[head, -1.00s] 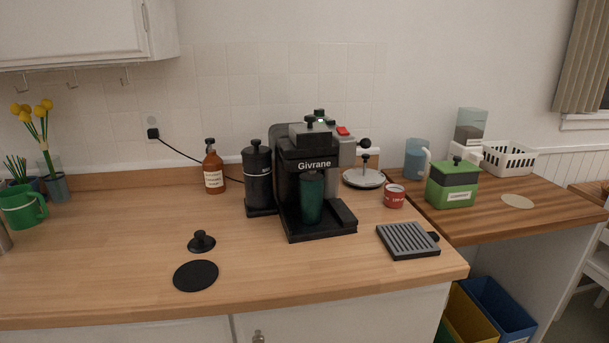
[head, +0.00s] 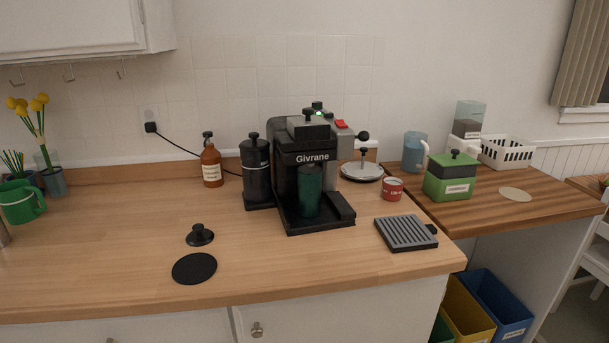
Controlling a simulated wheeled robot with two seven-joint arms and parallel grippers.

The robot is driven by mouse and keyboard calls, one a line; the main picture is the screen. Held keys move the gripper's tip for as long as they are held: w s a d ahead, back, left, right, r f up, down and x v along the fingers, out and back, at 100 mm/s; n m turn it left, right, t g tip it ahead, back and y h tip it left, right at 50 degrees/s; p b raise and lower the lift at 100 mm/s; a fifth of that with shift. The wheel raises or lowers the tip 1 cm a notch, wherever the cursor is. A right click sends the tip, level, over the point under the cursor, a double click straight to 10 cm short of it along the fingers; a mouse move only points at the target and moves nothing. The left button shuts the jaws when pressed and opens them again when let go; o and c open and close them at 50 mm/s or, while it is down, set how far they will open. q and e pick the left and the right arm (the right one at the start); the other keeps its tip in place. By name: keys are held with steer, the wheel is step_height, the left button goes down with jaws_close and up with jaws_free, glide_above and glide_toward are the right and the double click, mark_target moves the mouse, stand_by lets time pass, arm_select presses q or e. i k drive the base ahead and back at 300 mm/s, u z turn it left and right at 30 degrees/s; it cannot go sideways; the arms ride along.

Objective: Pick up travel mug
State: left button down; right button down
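A dark green travel mug (head: 309,190) stands upright on the base of the black Givrane coffee machine (head: 297,170), under its front overhang. The mug's top is close below the machine's front housing, and I cannot tell whether it has a lid on. Neither of my grippers shows in the head view.
A black grinder (head: 257,172) stands left of the machine, and a red can (head: 392,189) and a grey ridged tray (head: 405,233) lie to its right. A black tamper (head: 199,235) and a round black mat (head: 194,268) are at front left. The counter before the machine is clear.

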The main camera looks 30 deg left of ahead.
mark_target(310, 180)
steer(key=u, duration=0.8)
steer(key=k, duration=0.15)
steer(key=u, duration=0.05)
